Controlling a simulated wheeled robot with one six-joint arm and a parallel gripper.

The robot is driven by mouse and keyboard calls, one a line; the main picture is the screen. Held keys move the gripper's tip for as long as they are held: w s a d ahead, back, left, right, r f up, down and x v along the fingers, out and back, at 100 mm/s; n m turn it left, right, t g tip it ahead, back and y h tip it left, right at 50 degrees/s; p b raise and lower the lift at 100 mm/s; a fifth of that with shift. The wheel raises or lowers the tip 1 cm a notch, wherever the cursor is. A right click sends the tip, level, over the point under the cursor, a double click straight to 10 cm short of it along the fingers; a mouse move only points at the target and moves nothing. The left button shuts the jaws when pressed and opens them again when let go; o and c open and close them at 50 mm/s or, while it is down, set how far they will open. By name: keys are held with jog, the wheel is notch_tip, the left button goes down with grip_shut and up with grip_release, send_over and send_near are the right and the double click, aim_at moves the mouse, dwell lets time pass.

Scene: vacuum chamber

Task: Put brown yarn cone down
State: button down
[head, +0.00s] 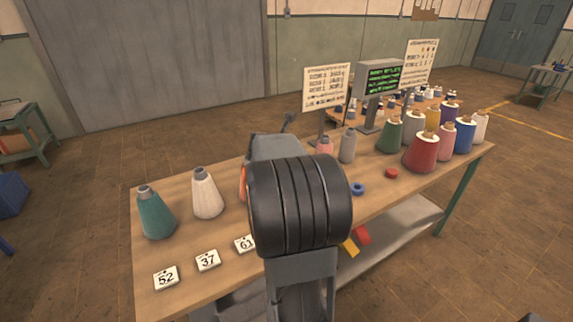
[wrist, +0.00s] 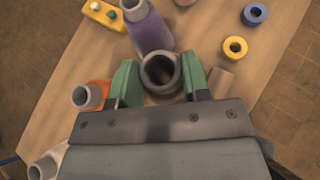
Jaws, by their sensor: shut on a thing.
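My gripper (wrist: 159,73) has green fingers on both sides of a dark, hollow-topped cone, which I take to be the brown yarn cone (wrist: 162,97). It is shut on this cone, seen from above in the wrist view. A purple cone (wrist: 150,34) stands close beyond it, and an orange cone (wrist: 92,95) stands to its left. The wooden table (wrist: 208,40) is below; I cannot tell whether the held cone's base touches it. In the head view, my arm hides the gripper and the held cone.
Teal (head: 156,216) and white (head: 206,196) cones stand on the table's left, behind number cards (head: 208,260). Blue (wrist: 254,14) and yellow (wrist: 235,47) rings lie to the right of the gripper. Several cones, including a big red one (head: 421,155), crowd the right end.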

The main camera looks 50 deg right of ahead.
jog(key=f, duration=0.1)
jog(key=d+f+b, duration=0.1)
jog(key=f, duration=0.1)
jog(key=w+f, duration=0.1)
jog(key=f, duration=0.1)
jog(key=shift+d+f+b, duration=0.1)
jog(key=shift+d+b, duration=0.1)
jog(key=shift+b, duration=0.2)
jog(key=shift+f, duration=0.2)
jog(key=c, duration=0.6)
grip_release()
jog(key=shift+r, duration=0.1)
